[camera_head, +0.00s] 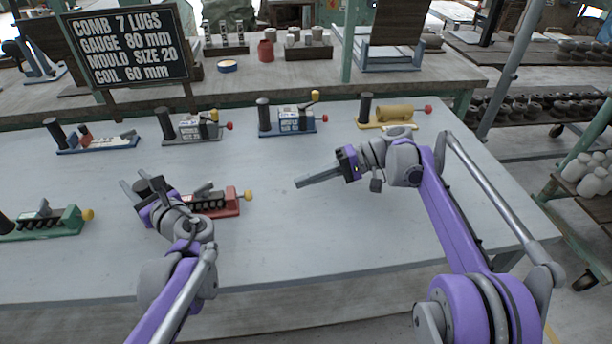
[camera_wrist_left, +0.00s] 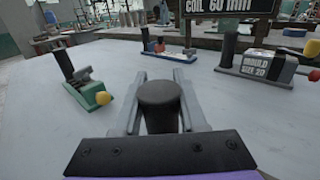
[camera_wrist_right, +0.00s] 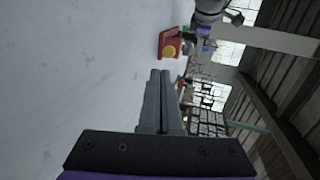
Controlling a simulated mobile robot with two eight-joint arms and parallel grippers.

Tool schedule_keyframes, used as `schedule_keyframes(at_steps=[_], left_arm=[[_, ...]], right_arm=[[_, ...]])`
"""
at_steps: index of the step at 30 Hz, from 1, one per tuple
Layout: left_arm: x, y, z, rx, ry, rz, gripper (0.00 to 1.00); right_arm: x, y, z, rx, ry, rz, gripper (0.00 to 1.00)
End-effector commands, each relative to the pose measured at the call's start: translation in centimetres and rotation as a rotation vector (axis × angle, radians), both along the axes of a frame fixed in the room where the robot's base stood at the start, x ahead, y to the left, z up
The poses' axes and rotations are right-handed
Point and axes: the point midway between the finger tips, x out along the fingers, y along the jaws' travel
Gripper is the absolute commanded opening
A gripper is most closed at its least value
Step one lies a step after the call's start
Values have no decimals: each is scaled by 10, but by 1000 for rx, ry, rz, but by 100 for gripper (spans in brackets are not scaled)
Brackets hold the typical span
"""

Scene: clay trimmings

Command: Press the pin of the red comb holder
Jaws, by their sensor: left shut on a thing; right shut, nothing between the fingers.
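The red comb holder (camera_head: 228,208) lies on the table right of my left gripper, with a row of dark lugs and a yellow knob, its pin (camera_head: 248,195), at its right end. My left gripper (camera_head: 134,186) is shut on a dark upright post (camera_wrist_left: 160,107), apparently the one at the holder's left end; my wrist hides where it joins. The red holder (camera_wrist_right: 167,42) and its yellow pin (camera_wrist_right: 170,51) also show in the right wrist view. My right gripper (camera_head: 299,183) is shut and empty above the table, to the right of the pin and apart from it.
A green holder (camera_head: 62,224) with a yellow knob stands at the left. Blue (camera_head: 118,143), grey (camera_head: 190,130), second blue (camera_head: 290,121) and yellow (camera_head: 390,118) holders line the back. A sign reading COMB 7 LUGS (camera_head: 128,48) stands behind.

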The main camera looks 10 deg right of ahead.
Motion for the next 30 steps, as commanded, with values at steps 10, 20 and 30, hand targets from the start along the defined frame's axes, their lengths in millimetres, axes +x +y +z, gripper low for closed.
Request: schedule_keyframes(at_steps=[10, 20, 30], left_arm=[[0, 0, 0, 0, 0, 0, 0], [0, 0, 0, 0, 0, 0, 0], [0, 0, 0, 0, 0, 0, 0]], right_arm=[[-6, 70, -17, 1, 0, 2, 0], [-8, 94, -17, 1, -1, 0, 0], [-8, 96, -17, 1, -1, 1, 0]])
